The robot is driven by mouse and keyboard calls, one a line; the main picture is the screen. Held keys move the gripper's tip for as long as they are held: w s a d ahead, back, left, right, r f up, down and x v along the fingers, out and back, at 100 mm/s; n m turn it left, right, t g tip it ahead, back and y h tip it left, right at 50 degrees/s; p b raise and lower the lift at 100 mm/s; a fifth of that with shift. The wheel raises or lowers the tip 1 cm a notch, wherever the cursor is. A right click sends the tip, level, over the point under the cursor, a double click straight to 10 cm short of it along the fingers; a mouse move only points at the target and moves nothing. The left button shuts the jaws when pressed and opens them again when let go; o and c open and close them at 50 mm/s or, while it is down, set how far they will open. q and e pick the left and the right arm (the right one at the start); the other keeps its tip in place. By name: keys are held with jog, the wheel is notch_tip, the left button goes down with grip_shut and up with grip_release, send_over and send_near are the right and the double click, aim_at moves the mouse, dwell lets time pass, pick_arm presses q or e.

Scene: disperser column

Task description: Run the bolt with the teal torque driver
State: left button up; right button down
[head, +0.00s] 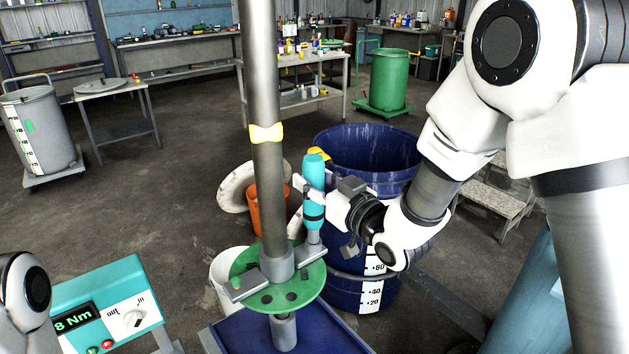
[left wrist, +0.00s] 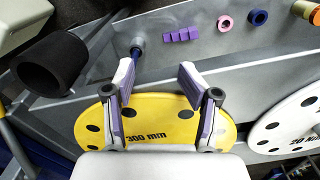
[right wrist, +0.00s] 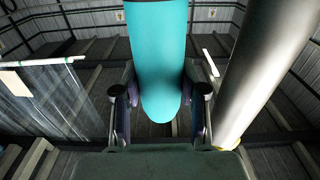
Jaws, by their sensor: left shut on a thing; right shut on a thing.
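The teal torque driver (head: 314,173) stands roughly upright beside the grey column shaft. My right gripper (head: 308,192) is shut around its body; it also fills the middle of the right wrist view (right wrist: 158,70). The driver's lower end meets a grey block (head: 312,252) on the green disc (head: 262,298) around the shaft. The bolt itself is hidden there. My left gripper (left wrist: 158,72) shows in the left wrist view above a yellow disc marked 300 mm (left wrist: 165,125). Its fingers are apart, and I see no thing between them.
A teal box (head: 105,300) with a dial and a display reading "8 Nm" stands at the lower left. A large blue drum (head: 365,150) is behind the driver. The shaft (head: 262,90) stands close left of my right gripper. Purple blocks (left wrist: 180,35) lie on a grey surface.

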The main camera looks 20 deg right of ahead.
jog(key=shift+f, duration=0.25)
